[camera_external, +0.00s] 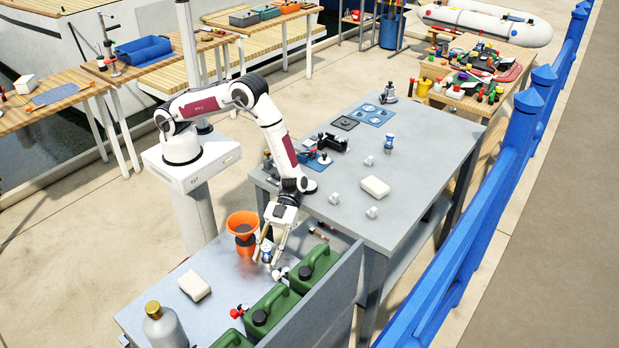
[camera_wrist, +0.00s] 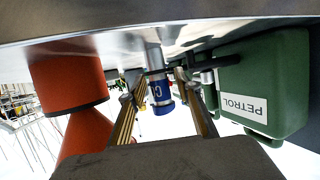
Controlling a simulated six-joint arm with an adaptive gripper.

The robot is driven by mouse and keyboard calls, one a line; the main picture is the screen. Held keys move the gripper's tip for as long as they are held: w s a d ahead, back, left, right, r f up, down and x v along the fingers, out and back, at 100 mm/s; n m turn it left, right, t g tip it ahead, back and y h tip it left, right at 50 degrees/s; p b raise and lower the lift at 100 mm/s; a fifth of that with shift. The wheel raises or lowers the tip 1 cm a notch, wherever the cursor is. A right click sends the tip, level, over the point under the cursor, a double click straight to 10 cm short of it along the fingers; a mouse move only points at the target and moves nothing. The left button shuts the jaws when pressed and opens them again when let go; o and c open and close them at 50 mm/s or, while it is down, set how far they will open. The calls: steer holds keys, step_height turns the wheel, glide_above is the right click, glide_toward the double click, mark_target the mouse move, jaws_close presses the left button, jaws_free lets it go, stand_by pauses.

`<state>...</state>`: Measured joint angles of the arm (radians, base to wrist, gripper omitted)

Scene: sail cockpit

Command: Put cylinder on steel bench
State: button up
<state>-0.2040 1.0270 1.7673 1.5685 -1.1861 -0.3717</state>
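A small cylinder (camera_wrist: 158,85), silver and blue with white lettering, shows between the fingers of my gripper (camera_wrist: 160,78) in the wrist view. It also shows in the external view (camera_external: 266,254), on the lower grey bench (camera_external: 215,268). My gripper (camera_external: 268,250) is open there, a finger on each side of the cylinder, with small gaps visible. The large grey steel bench (camera_external: 420,205) stands higher, to the right. Another small blue-and-white cylinder (camera_external: 389,143) stands on it.
An orange funnel (camera_external: 242,232) stands close left of my gripper, green petrol cans (camera_external: 315,268) close right. A white block (camera_external: 194,286) and a grey bottle (camera_external: 164,325) are nearer. The steel bench holds a white block (camera_external: 375,187) and small fittings; its front right is clear.

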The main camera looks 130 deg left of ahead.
steer(key=shift+r, duration=0.15)
steer(key=shift+s+a+r, duration=0.15)
steer(key=shift+a+r, duration=0.05)
steer(key=shift+a, duration=0.35)
steer(key=v, duration=0.4)
steer(key=shift+r, duration=0.25)
step_height(320, 180, up, 6)
steer(key=shift+r, duration=0.2)
steer(key=shift+r, duration=0.1)
